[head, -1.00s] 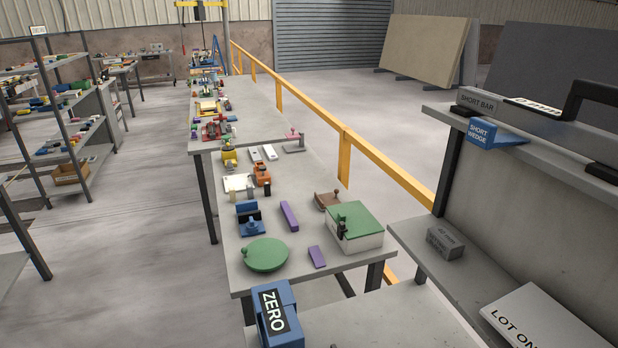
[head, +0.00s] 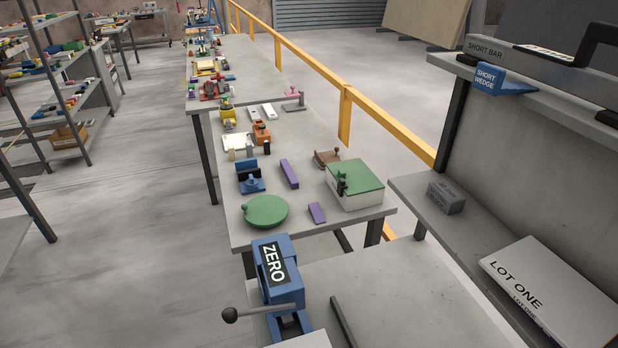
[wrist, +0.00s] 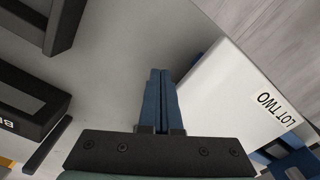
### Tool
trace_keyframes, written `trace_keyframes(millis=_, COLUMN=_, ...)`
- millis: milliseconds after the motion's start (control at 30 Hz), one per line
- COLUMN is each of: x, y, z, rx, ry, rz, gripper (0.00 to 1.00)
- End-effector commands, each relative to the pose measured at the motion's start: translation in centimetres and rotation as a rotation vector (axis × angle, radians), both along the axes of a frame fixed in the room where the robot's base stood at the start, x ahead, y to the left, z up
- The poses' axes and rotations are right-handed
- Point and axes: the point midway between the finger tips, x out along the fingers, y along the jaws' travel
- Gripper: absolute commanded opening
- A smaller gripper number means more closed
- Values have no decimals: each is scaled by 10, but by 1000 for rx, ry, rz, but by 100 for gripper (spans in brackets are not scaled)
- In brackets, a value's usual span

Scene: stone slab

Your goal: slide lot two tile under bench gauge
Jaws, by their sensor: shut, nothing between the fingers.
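The lot two tile (wrist: 232,92) is a white slab marked LOT TWO, on the right in the wrist view. My gripper (wrist: 160,74) has blue fingers, shut and empty. Its fingers are just left of the tile's near edge; I cannot tell whether they touch it. The bench gauge (head: 277,258) is a blue block marked ZERO with a black-knobbed lever, at the bottom middle of the head view. A white slab corner (head: 302,341) shows at its foot; its label is out of frame. Blue parts (wrist: 292,165) show beyond the tile in the wrist view. My gripper is outside the head view.
A white LOT ONE slab (head: 555,290) and a grey block (head: 445,198) lie on the right lower shelf. The blue short wedge (head: 497,80) sits on the upper shelf. A thin dark bar (head: 343,322) lies right of the gauge. Grey bench surface beyond the bar looks clear.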

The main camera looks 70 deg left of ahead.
Motion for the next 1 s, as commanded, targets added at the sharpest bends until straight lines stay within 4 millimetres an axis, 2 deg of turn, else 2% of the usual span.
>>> trace_keyframes(millis=1000, x=4, y=39, z=0, rx=3, ry=-1, rz=2, gripper=0)
